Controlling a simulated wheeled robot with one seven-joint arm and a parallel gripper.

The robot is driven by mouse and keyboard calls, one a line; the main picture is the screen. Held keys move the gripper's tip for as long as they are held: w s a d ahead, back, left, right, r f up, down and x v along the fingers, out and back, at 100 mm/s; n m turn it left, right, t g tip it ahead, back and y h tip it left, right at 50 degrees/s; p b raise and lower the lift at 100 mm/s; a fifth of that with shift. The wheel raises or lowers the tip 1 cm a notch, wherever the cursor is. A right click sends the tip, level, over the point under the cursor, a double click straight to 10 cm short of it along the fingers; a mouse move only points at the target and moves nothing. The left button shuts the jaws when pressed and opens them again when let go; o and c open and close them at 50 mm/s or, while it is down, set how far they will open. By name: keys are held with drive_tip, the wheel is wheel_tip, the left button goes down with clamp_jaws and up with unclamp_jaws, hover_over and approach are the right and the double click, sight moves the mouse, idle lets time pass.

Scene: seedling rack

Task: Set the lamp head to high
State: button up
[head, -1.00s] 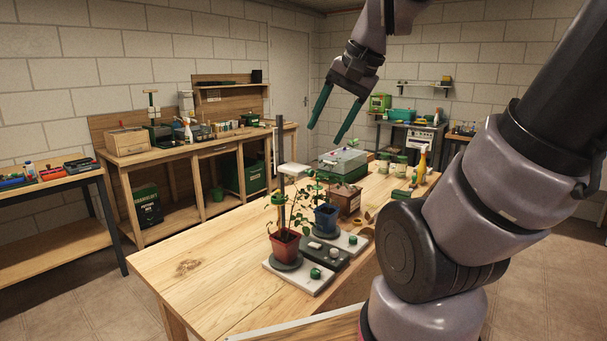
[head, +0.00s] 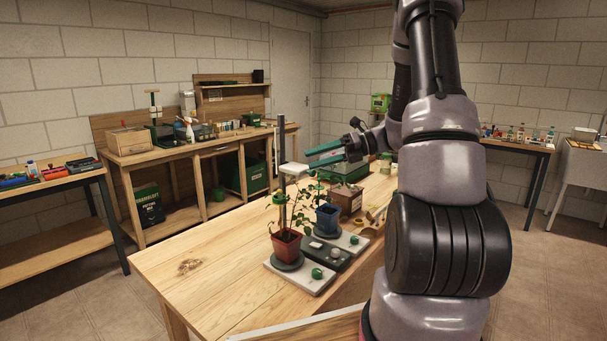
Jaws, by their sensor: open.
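A dark upright post (head: 282,135) stands behind the potted plants on the wooden table. A small pale block (head: 294,170), which looks like the lamp head, sits partway up the post; its setting is too small to read. A green collar (head: 279,198) shows lower on the post. My gripper (head: 309,157) is open and empty, with teal fingers pointing left. In the picture it is just right of and slightly above the pale block. I cannot tell its distance in depth, but no contact shows.
A red pot (head: 286,243) and a blue pot (head: 327,217) with leafy plants stand on pale bases with green knobs. The table's left part (head: 200,268) is clear.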

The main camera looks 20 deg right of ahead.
sight(309, 173)
drive_tip(key=w+d+f+m+t, duration=0.6)
drive_tip(key=d+f+m, duration=0.25)
drive_tip(key=m, duration=0.25)
drive_tip(key=shift+y, duration=0.3)
drive_tip(key=x, duration=1)
drive_tip(key=shift+w+a+r, duration=0.15)
drive_tip(key=shift+w+r, duration=0.1)
clamp_jaws()
